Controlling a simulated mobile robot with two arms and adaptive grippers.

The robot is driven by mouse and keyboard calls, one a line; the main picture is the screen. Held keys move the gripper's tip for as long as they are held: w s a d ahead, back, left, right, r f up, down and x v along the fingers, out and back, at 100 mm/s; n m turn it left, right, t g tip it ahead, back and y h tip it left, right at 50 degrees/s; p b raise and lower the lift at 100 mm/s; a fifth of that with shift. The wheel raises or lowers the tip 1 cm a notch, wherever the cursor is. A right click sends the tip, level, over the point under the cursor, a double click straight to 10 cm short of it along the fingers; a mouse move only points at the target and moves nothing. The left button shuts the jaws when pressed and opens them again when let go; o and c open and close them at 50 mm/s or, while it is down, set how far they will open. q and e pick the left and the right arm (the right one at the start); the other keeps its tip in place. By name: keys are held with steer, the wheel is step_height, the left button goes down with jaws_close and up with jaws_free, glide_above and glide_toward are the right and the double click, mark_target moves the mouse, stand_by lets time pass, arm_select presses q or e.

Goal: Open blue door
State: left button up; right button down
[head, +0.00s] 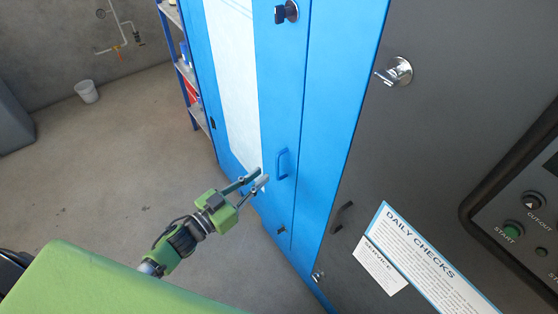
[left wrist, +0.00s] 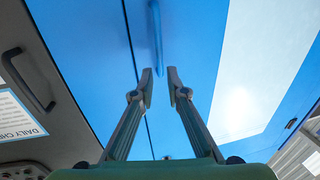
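The blue door (head: 280,110) is a tall cabinet door with a white window panel, and it looks shut. Its blue bar handle (head: 280,164) stands upright near the door's right edge, and it also shows in the left wrist view (left wrist: 156,38). My left gripper (head: 262,175) is open and empty, just left of the handle in the head view. In the left wrist view the fingertips (left wrist: 159,76) stand apart, with the handle beyond the gap and nothing between them. My right gripper is not in view.
A dark grey panel (head: 345,150) with a silver latch (head: 396,73), a "Daily Checks" sign (head: 430,262) and a control panel (head: 520,215) stands to the right. A blue shelf rack (head: 190,75) and white bucket (head: 87,92) stand behind. The floor left of the door is clear.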

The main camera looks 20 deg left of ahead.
arm_select(q)
glide_above(277, 178)
steer(key=shift+w, duration=0.35)
steer(key=shift+c, duration=0.4)
jaws_close()
steer(key=shift+s+a, duration=0.1)
steer(key=shift+s, duration=0.05)
